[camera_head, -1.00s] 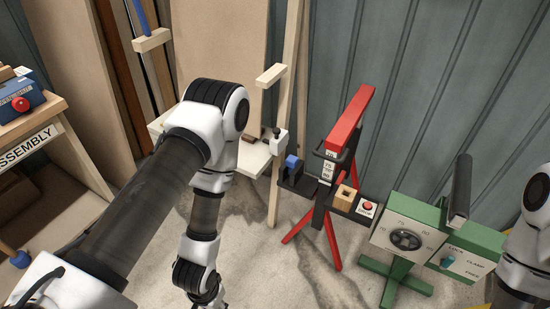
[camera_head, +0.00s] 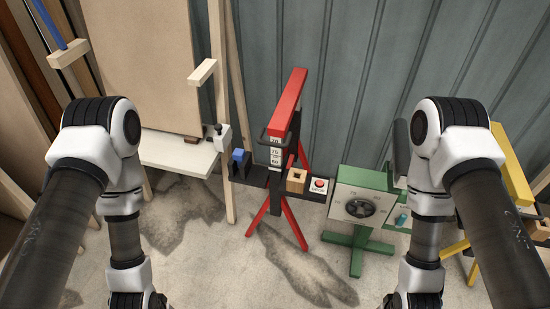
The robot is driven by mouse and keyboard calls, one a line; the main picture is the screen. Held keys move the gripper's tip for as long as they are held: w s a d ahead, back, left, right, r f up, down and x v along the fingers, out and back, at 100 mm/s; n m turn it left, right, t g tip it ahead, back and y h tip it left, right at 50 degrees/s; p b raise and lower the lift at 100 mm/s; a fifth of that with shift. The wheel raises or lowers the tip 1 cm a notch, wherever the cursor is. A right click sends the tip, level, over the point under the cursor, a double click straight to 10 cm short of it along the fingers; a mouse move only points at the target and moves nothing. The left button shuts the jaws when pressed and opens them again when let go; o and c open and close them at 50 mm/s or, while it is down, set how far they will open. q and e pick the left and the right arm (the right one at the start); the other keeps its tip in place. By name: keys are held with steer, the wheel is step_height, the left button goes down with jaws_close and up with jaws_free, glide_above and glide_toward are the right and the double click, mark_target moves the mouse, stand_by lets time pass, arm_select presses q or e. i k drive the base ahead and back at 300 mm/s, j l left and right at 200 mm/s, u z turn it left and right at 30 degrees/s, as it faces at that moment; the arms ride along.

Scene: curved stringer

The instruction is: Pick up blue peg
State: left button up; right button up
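A small blue piece (camera_head: 238,157), which looks like the blue peg, sits at the left end of a dark shelf (camera_head: 258,176) on the red stand (camera_head: 289,104). It is small in view, and I cannot tell its exact shape or how it is seated. A wooden block with a square hole (camera_head: 297,180) sits on the same shelf, right of the stand's post. My two arms hang down on the left and right sides of the picture. Both grippers are below the bottom edge and hidden. Neither visible arm part touches the blue piece.
A red button box (camera_head: 319,185) is at the shelf's right end. A green stand with a dial (camera_head: 361,207) is right of it, partly behind my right arm. A white ledge (camera_head: 180,153) and a wooden post (camera_head: 219,120) stand left. Bare floor lies between my arms.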

mark_target(239, 155)
steer(key=i+j+z, duration=0.1)
steer(key=j+z, duration=0.15)
steer(key=z, duration=0.25)
steer(key=i+j+z, duration=0.1)
steer(key=j+z, duration=0.15)
steer(key=z, duration=0.2)
